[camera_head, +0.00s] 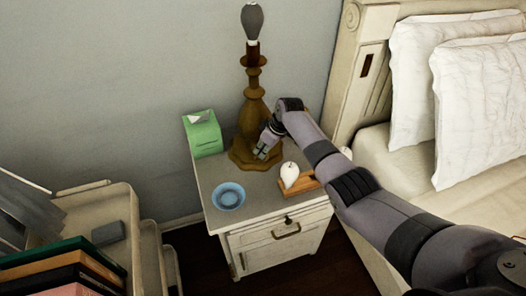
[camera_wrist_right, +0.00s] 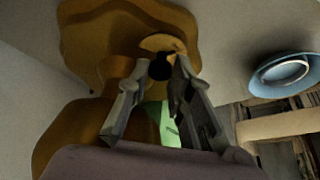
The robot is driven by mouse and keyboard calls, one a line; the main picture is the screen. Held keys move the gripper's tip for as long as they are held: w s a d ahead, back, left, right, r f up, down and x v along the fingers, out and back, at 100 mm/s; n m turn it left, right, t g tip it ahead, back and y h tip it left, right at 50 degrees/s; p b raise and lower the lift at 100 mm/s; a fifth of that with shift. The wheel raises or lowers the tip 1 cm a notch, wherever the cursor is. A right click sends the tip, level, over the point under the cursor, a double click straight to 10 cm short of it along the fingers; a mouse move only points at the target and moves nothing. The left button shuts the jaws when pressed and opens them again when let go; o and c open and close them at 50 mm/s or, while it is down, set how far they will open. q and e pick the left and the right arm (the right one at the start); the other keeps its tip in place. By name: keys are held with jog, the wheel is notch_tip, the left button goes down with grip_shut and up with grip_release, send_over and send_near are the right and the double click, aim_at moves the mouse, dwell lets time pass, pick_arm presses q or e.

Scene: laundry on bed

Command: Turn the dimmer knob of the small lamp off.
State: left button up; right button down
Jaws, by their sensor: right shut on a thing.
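The brown lamp (camera_head: 252,105) with a bare grey bulb stands at the back of the nightstand. Its wide base (camera_head: 243,155) is partly hidden by my right gripper (camera_head: 265,153). In the right wrist view, a dark round knob (camera_wrist_right: 160,67) sits on the lamp's lower part, between the fingertips of my right gripper (camera_wrist_right: 160,76). The right gripper is shut on this knob. The bulb looks unlit. My left gripper is not in view.
On the nightstand (camera_head: 204,178) are a green tissue box (camera_head: 203,136), a blue bowl (camera_head: 228,196) and a white bulb-shaped object (camera_head: 289,174) on a wooden base, close under my right arm. A bed with white pillows (camera_head: 485,110) stands at right; a shelf with books (camera_head: 60,270) at left.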

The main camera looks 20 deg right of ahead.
jog(key=shift+n+g+b, duration=0.3)
jog(key=shift+n+b, duration=0.2)
jog(key=shift+n, duration=0.2)
jog(key=c, duration=1.4)
grip_release()
jog(key=shift+c, duration=0.2)
jog(key=shift+d, duration=0.1)
jog(key=v, duration=1.2)
jog(key=shift+d+f, duration=0.1)
